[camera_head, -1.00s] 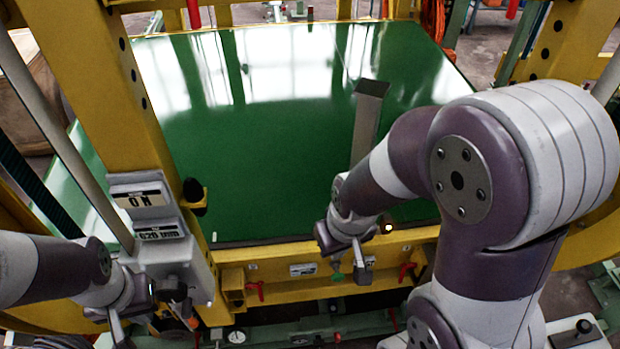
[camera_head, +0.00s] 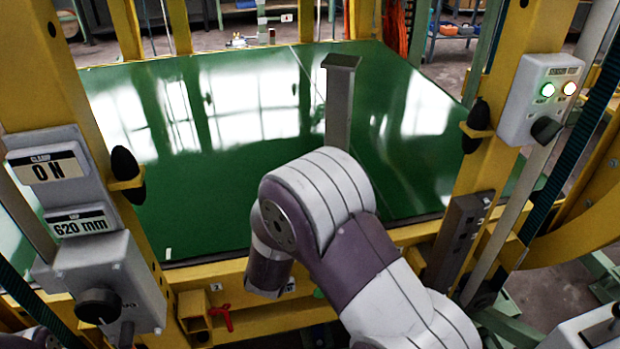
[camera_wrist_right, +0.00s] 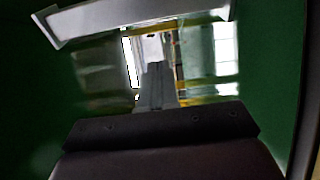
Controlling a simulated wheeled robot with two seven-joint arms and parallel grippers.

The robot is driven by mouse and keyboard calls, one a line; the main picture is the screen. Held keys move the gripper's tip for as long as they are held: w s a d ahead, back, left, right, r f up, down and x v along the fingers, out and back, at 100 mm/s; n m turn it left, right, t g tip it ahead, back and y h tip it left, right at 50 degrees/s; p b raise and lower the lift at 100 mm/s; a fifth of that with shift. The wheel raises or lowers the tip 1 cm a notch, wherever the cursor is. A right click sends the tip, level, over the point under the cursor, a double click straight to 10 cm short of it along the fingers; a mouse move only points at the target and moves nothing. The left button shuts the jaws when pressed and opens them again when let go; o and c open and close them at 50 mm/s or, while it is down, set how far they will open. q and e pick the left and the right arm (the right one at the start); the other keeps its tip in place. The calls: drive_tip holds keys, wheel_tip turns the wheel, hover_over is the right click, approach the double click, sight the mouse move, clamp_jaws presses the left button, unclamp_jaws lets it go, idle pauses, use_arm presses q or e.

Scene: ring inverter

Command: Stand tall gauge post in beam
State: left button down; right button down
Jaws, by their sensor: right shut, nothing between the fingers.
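A tall grey post (camera_head: 338,105) with a flat, angled top stands upright in the head view against the green panel. Its lower end is hidden behind my right arm, so I cannot tell how it sits in the yellow beam (camera_head: 275,325). My right gripper is hidden in the head view. My left gripper is out of view.
The glossy green panel (camera_head: 230,190) fills the middle. Yellow uprights stand left and right with dark knobs (camera_head: 478,125). A control box (camera_head: 543,98) with lit lamps is at right. A red handle (camera_head: 222,318) is on the beam.

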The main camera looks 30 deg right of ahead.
sight(338, 132)
drive_tip(key=s+d+x, duration=0.1)
drive_tip(key=d+x, duration=0.1)
drive_tip(key=x, duration=1)
drive_tip(key=shift+s+b, duration=0.3)
drive_tip(key=shift+b, duration=0.15)
drive_tip(key=shift+d, duration=0.15)
drive_tip(key=d, duration=0.3)
drive_tip(key=shift+w+d+p, duration=0.1)
drive_tip(key=shift+w+p, duration=0.05)
drive_tip(key=shift+p, duration=0.15)
drive_tip(key=shift+f, duration=0.1)
